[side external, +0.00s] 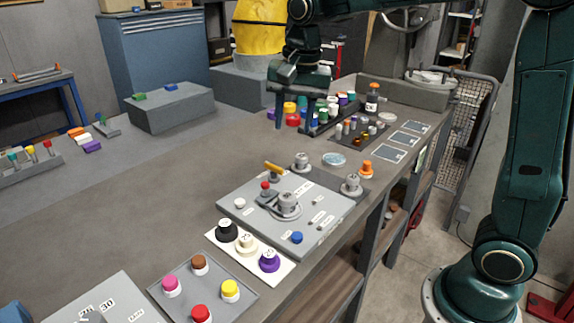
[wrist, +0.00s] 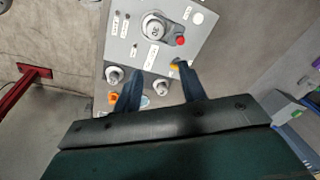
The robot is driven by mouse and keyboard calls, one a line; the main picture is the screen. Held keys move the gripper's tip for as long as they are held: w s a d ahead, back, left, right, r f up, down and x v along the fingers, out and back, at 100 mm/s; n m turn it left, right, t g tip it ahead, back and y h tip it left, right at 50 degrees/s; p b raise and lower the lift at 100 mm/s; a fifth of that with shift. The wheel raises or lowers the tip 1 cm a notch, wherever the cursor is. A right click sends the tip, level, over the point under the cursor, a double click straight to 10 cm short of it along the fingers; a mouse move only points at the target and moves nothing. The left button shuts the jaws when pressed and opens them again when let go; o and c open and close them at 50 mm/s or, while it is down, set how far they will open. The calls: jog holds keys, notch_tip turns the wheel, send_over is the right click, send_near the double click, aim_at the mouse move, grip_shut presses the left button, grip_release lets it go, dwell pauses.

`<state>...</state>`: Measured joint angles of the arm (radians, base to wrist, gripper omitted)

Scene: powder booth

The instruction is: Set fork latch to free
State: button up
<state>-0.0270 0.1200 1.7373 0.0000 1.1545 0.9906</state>
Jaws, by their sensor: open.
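A grey panel (side external: 240,208) lies on the bench and carries several controls; I cannot read which is the fork latch. It has a round dial (side external: 288,203) with a red-knobbed lever (side external: 265,187) beside it, and an orange-handled part (side external: 274,168) at its far edge. In the wrist view the dial (wrist: 155,28), the red knob (wrist: 181,41) and part of the orange handle (wrist: 175,65) show near the fingers. My gripper (side external: 293,118) is open and empty, above the bench beyond the panel; its fingers (wrist: 158,76) point toward the panel's far edge in the wrist view. One finger partly hides the handle there.
Grey knobs (side external: 301,162) (side external: 352,185) stand at the panel's far side, near an orange knob (side external: 366,169). A white board with several knobs (side external: 227,230) and a grey tray (side external: 236,311) are nearer. Crowded jars (side external: 334,108) stand behind. Bench left of the panel (side external: 150,190) is clear.

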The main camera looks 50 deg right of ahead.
aim_at(265, 183)
jog(key=w+f+m+g, duration=0.1)
jog(key=w+f+m, duration=0.3)
jog(key=w, duration=0.4)
jog(key=shift+a+f, duration=0.35)
jog(key=shift+f, duration=0.3)
jog(key=shift+f, duration=0.2)
notch_tip(265, 183, down, 13)
jog(key=shift+s+f, duration=0.1)
jog(key=shift+f, duration=0.1)
grip_shut()
